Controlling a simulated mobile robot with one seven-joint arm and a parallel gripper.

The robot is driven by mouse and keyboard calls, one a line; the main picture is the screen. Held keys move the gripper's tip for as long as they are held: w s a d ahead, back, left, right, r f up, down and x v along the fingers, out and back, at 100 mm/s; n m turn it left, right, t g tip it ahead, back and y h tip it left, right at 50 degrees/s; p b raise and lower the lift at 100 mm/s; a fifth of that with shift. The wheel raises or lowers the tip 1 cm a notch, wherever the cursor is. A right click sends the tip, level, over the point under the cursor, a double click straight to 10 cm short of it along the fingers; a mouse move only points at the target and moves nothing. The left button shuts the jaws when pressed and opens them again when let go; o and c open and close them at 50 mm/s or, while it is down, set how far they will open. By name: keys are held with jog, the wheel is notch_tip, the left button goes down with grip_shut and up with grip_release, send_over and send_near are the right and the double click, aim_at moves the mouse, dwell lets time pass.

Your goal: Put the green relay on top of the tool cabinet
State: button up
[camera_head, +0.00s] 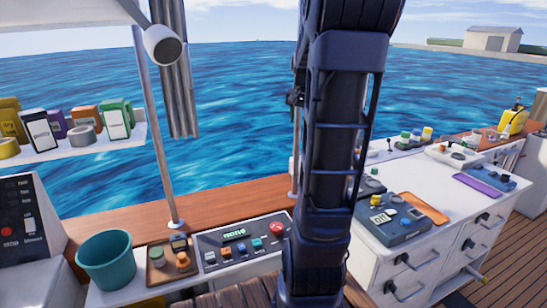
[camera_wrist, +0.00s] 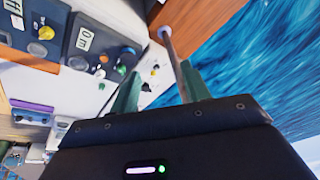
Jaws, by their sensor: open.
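A small green block (camera_head: 157,253), possibly the green relay, sits on a brown tray beside orange pieces in the head view. The white drawer cabinet (camera_head: 395,262), apparently the tool cabinet, stands at the right. Its top holds a blue panel, an orange tray and a purple item. My gripper (camera_wrist: 161,70) is open in the wrist view, with nothing seen held between its greenish fingers. My arm hides the gripper in the head view.
A teal bucket (camera_head: 106,262) stands left of the brown tray (camera_head: 168,270). A metal pole (camera_head: 158,140) rises behind the tray. A shelf (camera_head: 75,145) with boxes and tape rolls hangs at upper left. A red button (camera_head: 277,229) is on the panel.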

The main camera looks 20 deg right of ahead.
jog(key=s+a+f+n+t+y, duration=0.1)
jog(key=s+a+f+n, duration=0.2)
jog(key=s+a, duration=1.6)
jog(key=s+n, duration=0.1)
jog(key=n, duration=0.3)
jog(key=shift+s+a+n+t, duration=0.3)
jog(key=shift+s+a+n, duration=0.1)
